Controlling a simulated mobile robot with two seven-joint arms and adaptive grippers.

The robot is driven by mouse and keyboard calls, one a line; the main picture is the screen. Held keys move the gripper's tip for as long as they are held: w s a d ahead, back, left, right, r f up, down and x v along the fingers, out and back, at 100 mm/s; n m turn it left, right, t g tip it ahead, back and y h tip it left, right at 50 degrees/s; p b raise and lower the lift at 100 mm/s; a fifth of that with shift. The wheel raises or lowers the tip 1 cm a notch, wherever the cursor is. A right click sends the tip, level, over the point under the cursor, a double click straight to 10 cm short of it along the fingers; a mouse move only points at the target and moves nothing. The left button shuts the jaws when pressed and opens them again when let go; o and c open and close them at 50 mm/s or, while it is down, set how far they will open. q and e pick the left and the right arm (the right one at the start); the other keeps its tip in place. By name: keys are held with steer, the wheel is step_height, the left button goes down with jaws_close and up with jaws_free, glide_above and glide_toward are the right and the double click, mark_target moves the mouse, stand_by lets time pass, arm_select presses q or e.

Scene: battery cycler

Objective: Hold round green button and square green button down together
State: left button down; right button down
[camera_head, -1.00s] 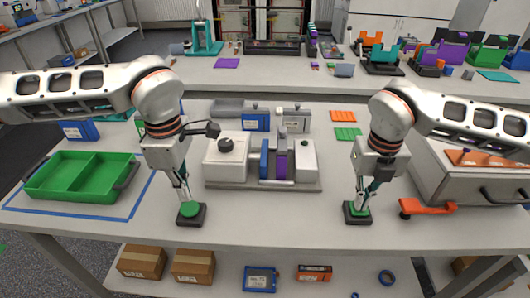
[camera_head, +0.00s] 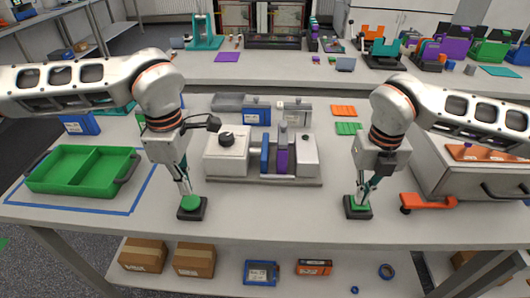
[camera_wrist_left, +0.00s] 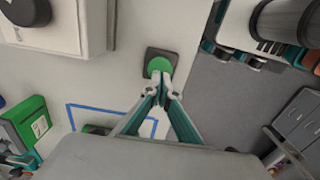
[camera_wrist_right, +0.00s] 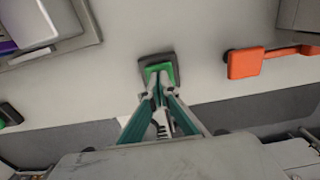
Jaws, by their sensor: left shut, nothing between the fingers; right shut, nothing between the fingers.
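The round green button (camera_head: 191,203) sits on a dark square base near the table's front edge, left of centre. My left gripper (camera_head: 188,192) is shut and empty, with its tips at the top of this button; the left wrist view shows the tips (camera_wrist_left: 160,78) over the round cap (camera_wrist_left: 158,65). The square green button (camera_head: 359,204) sits on a similar base to the right. My right gripper (camera_head: 362,202) is shut and empty, its tips at this button; the right wrist view shows them (camera_wrist_right: 157,78) over the square cap (camera_wrist_right: 158,70). I cannot tell how far either cap is pressed.
The grey and white battery cycler (camera_head: 227,156) stands behind and between the buttons. An orange handle-like part (camera_head: 428,203) lies just right of the square button. A green tray (camera_head: 62,182) lies at left. The table between the buttons is clear.

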mark_target(190, 201)
arm_select(q)
steer(key=shift+f, duration=0.2)
arm_select(e)
steer(key=shift+f, duration=0.1)
arm_select(q)
steer(key=shift+f, duration=1.8)
arm_select(e)
steer(key=shift+s, duration=0.1)
stand_by(1.0)
stand_by(2.4)
steer(key=shift+r, duration=3.6)
arm_select(q)
steer(key=shift+r, duration=3.55)
